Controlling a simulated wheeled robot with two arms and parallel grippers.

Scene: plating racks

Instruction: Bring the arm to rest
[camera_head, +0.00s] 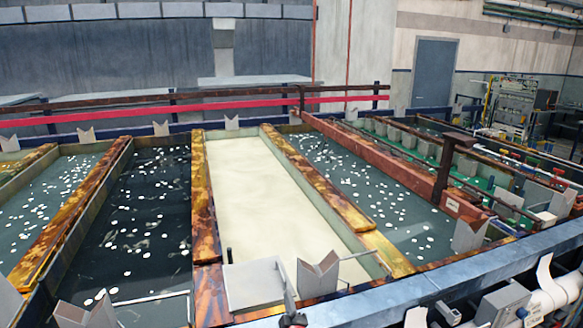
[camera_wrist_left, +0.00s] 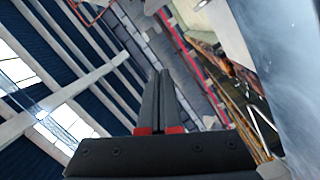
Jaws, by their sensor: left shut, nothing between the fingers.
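My left gripper (camera_head: 291,312) shows only as a small dark shape at the bottom edge of the head view, in front of the near edge of the tanks. In the left wrist view the two long dark fingers of this gripper (camera_wrist_left: 163,74) lie side by side, shut and empty. They point up toward the walls and roof, and touch nothing there. Most of my left arm is out of the picture. My right gripper is in neither view.
Long tanks fill the head view. A pale cream tank (camera_head: 265,200) lies in the middle and a dark tank with white floating discs (camera_head: 135,215) to its left. Grey V-shaped supports (camera_head: 318,277) stand on the near edge. A blue beam (camera_head: 480,265) crosses the lower right.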

